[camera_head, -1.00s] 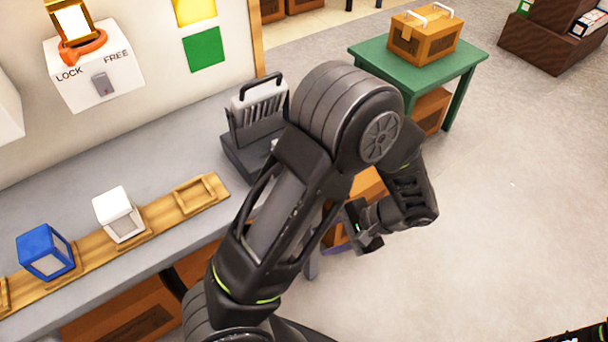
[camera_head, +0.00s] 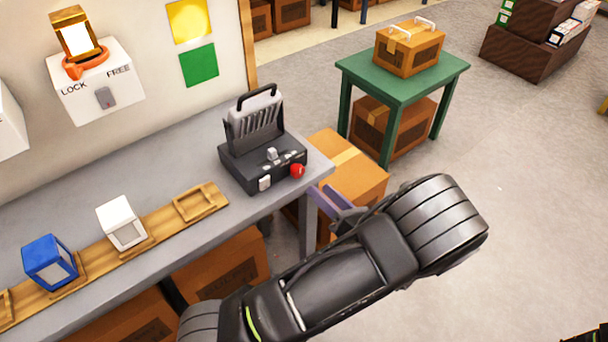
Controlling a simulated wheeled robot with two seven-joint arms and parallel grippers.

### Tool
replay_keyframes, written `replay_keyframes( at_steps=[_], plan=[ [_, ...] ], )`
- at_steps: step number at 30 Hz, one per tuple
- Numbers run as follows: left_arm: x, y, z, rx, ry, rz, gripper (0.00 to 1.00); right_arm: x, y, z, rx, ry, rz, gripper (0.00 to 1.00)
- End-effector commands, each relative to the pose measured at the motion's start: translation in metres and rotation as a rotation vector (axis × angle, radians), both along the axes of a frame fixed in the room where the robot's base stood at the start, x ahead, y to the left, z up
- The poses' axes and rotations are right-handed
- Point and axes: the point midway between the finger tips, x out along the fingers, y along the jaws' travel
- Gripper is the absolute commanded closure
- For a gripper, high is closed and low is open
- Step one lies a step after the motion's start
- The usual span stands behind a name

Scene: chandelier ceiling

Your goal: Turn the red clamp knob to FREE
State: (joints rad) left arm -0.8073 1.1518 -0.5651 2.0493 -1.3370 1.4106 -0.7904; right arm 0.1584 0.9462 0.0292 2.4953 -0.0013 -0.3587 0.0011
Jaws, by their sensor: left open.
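A small red knob (camera_head: 298,170) sits on the front right corner of a black machine (camera_head: 262,150) with a grey slotted back and a black handle, at the bench's right end. A white wall box (camera_head: 98,85) at upper left is marked LOCK on its left and FREE on its right. An orange-red ring-like piece (camera_head: 86,63) rests on the box, under a gold-framed lit block. My left gripper (camera_head: 335,203) is open, just right of and below the black machine, apart from the red knob. My forearm partly hides it.
The grey bench (camera_head: 180,150) carries a wooden rail (camera_head: 170,218) with a white block (camera_head: 122,223) and a blue block (camera_head: 50,262). Cardboard boxes (camera_head: 348,170) stand beside and under the bench. A green table (camera_head: 405,80) holds an orange box. Floor at right is open.

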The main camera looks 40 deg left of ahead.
Motion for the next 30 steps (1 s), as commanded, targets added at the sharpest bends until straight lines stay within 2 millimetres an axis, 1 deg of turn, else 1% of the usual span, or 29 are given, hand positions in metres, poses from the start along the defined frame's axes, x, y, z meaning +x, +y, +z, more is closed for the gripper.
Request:
replay_keyframes(
  at_steps=[5, 15, 18, 22, 29, 30],
  plan=[
    [0.002, 0.011, 0.0, -0.001, -0.001, 0.004, 0.59, 0.0, 0.0, 0.001, 0.0, 0.0, 0.0, 1.0],
    [0.017, 0.059, 0.0, -0.002, -0.001, 0.005, 0.59, 0.0, 0.0, 0.006, 0.0, 0.001, 0.0, 1.0],
    [0.02, 0.069, 0.0, -0.003, -0.001, 0.004, 0.59, 0.0, 0.0, 0.007, 0.0, 0.001, 0.0, 1.0],
    [0.022, 0.074, 0.0, -0.002, -0.001, 0.001, 0.59, 0.0, 0.0, 0.007, 0.0, 0.001, 0.0, 1.0],
    [0.022, 0.074, 0.0, -0.001, -0.002, 0.001, 0.59, 0.0, 0.0, 0.007, 0.0, 0.001, 0.0, 1.0],
    [0.022, 0.074, 0.0, -0.001, -0.002, 0.001, 0.62, 0.0, 0.0, 0.007, 0.0, 0.001, 0.0, 1.0]
  ],
)
